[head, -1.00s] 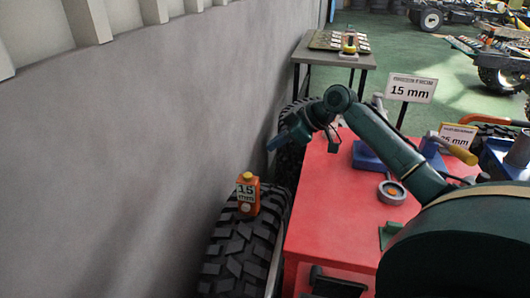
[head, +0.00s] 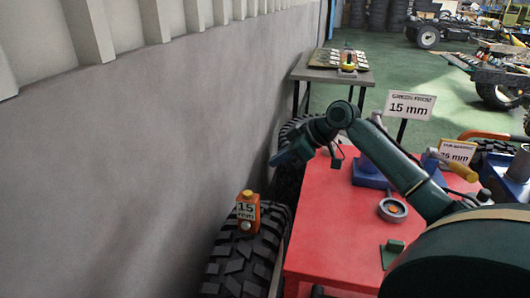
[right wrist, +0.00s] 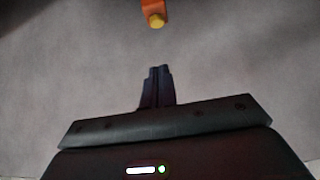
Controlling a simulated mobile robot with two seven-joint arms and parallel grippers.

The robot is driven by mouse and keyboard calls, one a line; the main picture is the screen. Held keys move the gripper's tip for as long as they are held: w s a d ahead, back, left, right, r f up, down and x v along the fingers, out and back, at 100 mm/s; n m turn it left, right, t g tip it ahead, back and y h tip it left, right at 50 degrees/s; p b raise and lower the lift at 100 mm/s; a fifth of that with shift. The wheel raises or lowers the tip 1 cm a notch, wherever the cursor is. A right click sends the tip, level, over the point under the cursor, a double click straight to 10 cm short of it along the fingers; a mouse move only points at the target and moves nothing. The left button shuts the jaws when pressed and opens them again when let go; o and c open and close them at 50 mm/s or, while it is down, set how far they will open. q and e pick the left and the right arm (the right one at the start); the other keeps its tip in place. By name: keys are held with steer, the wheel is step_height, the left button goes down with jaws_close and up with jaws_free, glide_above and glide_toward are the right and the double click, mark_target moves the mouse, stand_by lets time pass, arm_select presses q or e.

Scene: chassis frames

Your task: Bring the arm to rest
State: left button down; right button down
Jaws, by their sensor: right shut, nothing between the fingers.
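My right arm, dark green, comes in from the lower right of the head view and reaches left over the red table (head: 335,215). Its gripper (head: 275,162) is held in the air near the wall, past the table's left edge. In the right wrist view the fingers (right wrist: 157,72) are closed together with nothing between them. The bottle's orange body and yellow cap (right wrist: 157,20) show at the top of the right wrist view. My left gripper is not in view.
A grey wall (head: 130,150) runs along the left, close to the gripper. The red table bears a blue block (head: 368,172), a round grey part (head: 392,209) and a small green piece (head: 392,252). A 15 mm sign (head: 410,105) stands behind. A small grey table (head: 325,73) is farther back.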

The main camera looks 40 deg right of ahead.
steer(key=s+a+f+g+h, duration=0.1)
steer(key=s+a+f+g, duration=0.1)
steer(key=s+a+f, duration=0.55)
steer(key=s+a+f+g+h, duration=0.1)
steer(key=s+a+f, duration=0.35)
steer(key=f, duration=0.55)
steer(key=s+a+f+m+h, duration=0.1)
steer(key=s+a+m+h, duration=0.15)
steer(key=s, duration=0.55)
steer(key=s+a+m+h, duration=0.1)
steer(key=s+a+m, duration=0.3)
steer(key=s, duration=0.5)
arm_select(q)
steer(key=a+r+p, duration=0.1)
steer(key=p, duration=0.2)
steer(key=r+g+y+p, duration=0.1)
steer(key=p, duration=0.2)
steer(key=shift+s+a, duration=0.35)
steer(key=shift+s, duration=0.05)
arm_select(e)
steer(key=w+a+n+t+y, duration=0.1)
steer(key=w+a+t+y, duration=0.2)
steer(key=w+a+t, duration=0.3)
steer(key=shift+w+a+f, duration=0.25)
steer(key=shift+w+f, duration=0.05)
steer(key=shift+w, duration=0.05)
